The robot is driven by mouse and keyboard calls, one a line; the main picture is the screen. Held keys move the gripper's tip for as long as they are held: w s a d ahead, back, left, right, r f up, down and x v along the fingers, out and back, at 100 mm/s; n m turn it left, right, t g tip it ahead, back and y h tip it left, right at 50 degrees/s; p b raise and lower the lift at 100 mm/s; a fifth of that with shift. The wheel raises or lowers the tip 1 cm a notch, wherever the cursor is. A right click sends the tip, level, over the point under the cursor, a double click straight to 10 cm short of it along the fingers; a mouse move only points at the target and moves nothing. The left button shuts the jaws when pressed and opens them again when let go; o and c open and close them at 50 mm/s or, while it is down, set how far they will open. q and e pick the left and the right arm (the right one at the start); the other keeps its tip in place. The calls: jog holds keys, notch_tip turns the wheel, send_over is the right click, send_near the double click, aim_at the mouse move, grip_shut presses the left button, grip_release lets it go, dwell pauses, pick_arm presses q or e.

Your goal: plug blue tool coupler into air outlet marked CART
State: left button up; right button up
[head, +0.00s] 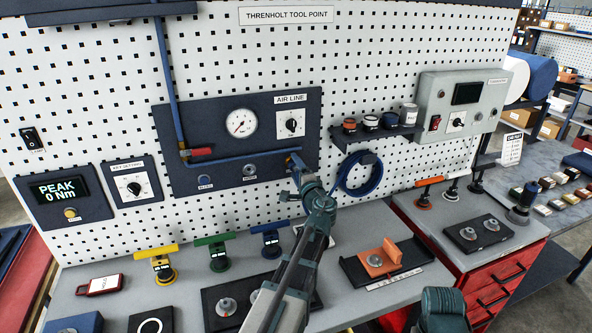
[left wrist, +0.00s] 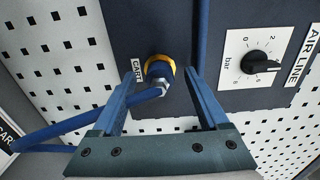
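In the left wrist view, the blue coupler (left wrist: 159,72) sits in an outlet with a yellow ring (left wrist: 172,64), beside a label reading CART (left wrist: 137,72). A metal nut joins it to a blue hose (left wrist: 85,124) running off to the left. My left gripper (left wrist: 161,82) has its two fingers apart on either side of the coupler, with gaps visible. In the head view, my left gripper (head: 297,163) is at the right end of the dark air panel (head: 215,110) and hides the outlet.
A round gauge (head: 242,122) and AIR LINE dial (head: 291,124) are above the outlet. A coiled blue hose (head: 361,174) hangs to the right, below a shelf (head: 376,134). Yellow, green and blue-handled tools (head: 218,252) stand on the bench below.

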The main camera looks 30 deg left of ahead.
pick_arm(q)
jog(key=v, duration=1.3)
jog(key=shift+s+d, duration=0.25)
jog(key=o, duration=0.4)
jog(key=shift+c, duration=0.2)
jog(key=shift+s, duration=0.1)
